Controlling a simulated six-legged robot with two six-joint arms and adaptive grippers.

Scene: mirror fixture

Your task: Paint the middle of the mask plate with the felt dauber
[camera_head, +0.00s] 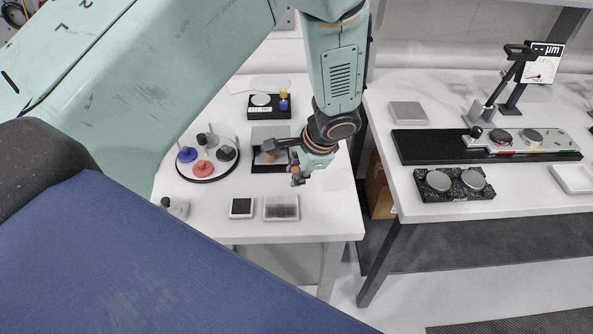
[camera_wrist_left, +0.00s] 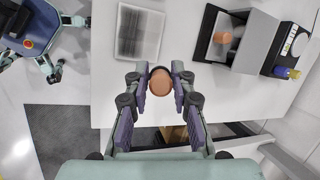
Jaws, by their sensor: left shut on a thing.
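My left gripper (camera_head: 298,172) hangs over the right edge of the left table. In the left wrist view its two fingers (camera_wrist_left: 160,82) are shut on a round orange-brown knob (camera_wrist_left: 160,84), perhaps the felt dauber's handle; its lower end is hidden. A grey plate (camera_head: 268,132) on a dark base, possibly the mask plate, stands just left of and behind the gripper. It also shows at the upper right of the wrist view (camera_wrist_left: 251,40). A second orange-brown piece (camera_wrist_left: 222,38) shows in front of that plate, apart from my gripper. My right gripper is not in view.
A round tray (camera_head: 204,178) with several coloured knobbed pieces stands left. A small dark pad (camera_head: 241,208) and a grey ribbed tray (camera_head: 281,208) lie at the front edge. A gap separates the right table (camera_head: 450,220).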

